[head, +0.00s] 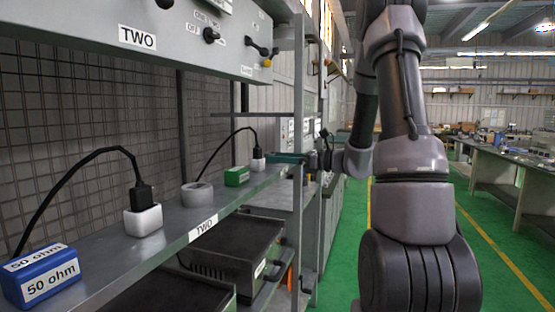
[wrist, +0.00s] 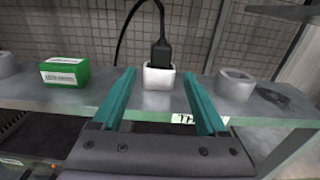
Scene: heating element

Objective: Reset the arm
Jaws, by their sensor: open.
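My gripper (head: 287,158) is at the far end of the grey shelf (head: 172,242) in the head view, with its arm reaching in from the right. In the wrist view its two teal fingers (wrist: 159,76) are open and apart. Between and beyond their tips stands a white socket block (wrist: 158,86) with a black plug (wrist: 160,53) upright in it. The block looks free of the fingers, though the exact gap is hard to tell. The same block (head: 258,165) shows small in the head view.
Nearer on the shelf are a white ring (head: 197,194), another plugged white block (head: 143,219) and a blue 50 ohm box (head: 45,278). A shelf post (head: 298,100) stands near my arm.

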